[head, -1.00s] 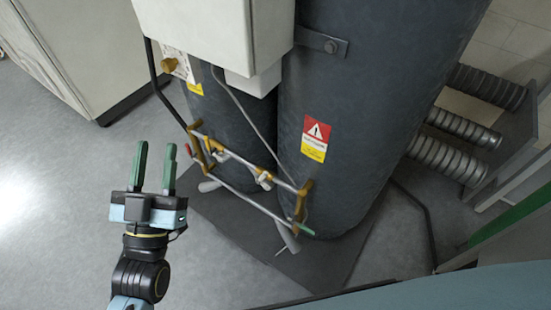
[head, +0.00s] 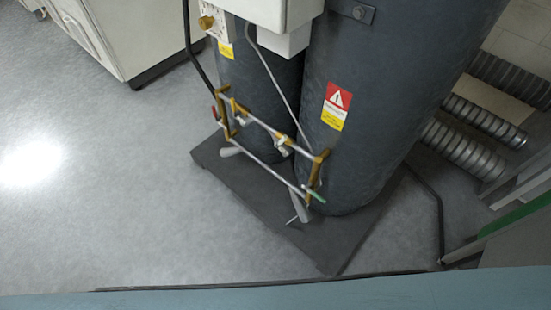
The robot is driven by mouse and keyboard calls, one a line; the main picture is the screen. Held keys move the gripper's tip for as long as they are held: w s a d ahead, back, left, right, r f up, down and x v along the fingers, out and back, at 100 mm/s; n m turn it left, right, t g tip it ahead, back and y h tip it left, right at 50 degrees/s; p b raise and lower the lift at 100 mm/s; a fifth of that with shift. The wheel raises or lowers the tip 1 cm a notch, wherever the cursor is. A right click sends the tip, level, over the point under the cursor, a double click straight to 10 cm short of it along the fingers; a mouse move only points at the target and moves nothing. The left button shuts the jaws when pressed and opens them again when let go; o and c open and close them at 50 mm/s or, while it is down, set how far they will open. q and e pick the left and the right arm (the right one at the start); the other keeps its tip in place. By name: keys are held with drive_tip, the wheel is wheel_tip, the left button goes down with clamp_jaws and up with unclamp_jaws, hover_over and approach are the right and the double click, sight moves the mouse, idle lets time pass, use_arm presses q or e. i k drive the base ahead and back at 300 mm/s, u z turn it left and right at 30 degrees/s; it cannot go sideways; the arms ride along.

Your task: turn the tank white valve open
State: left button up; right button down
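Two dark grey tanks stand close together in the head view, a large one (head: 375,110) in front and a narrower one (head: 255,90) behind it to the left. A brass and silver pipe frame (head: 262,162) runs low across their fronts. Small pale valve fittings sit on it, one near the middle (head: 281,145). A red handle shows at its left end and a green handle (head: 314,193) at its right end. I cannot tell for certain which fitting is the white valve. Neither of my grippers is in view.
A dark base plate (head: 335,245) lies under the tanks. A white box (head: 278,15) hangs above the pipes. A white cabinet (head: 150,35) stands at upper left, ribbed grey hoses (head: 470,140) at right. The floor (head: 110,190) at left is clear.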

sight(281, 142)
drive_tip(key=k, duration=0.9)
drive_tip(key=u, duration=1)
drive_tip(key=i, duration=1.5)
drive_tip(key=z, duration=0.85)
